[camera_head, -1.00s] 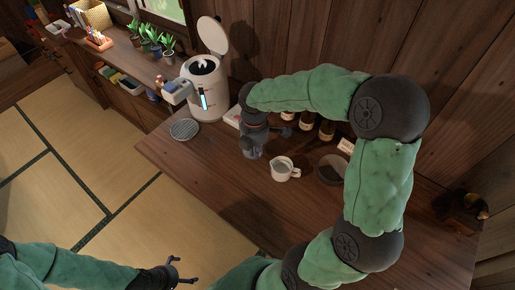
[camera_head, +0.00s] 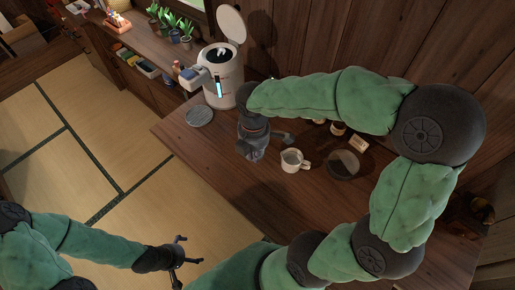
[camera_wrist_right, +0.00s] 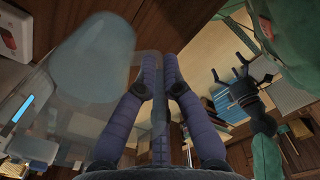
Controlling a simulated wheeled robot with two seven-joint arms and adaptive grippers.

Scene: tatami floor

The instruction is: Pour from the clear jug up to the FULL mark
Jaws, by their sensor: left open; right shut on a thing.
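The clear jug (camera_wrist_right: 90,65) fills the upper left of the right wrist view, see-through with a pale blue-grey round part. My right gripper (camera_wrist_right: 160,70) is shut on its upright handle. In the head view my right gripper (camera_head: 253,150) is above the table, in front of and right of the white water boiler (camera_head: 222,75); I cannot make out the jug's outline there. The boiler's lid (camera_head: 231,24) stands open and a lit blue level strip (camera_head: 219,88) runs down its front. The FULL mark is too small to read. My left gripper (camera_head: 182,253) is open and empty, over the floor.
On the wooden table (camera_head: 215,152) stand a round grey mesh plate (camera_head: 199,116), a small white pitcher (camera_head: 293,160), a dark round bowl (camera_head: 343,164) and a small label card (camera_head: 358,142). Potted plants (camera_head: 168,22) line the left shelf. My right arm covers much of the table's back.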

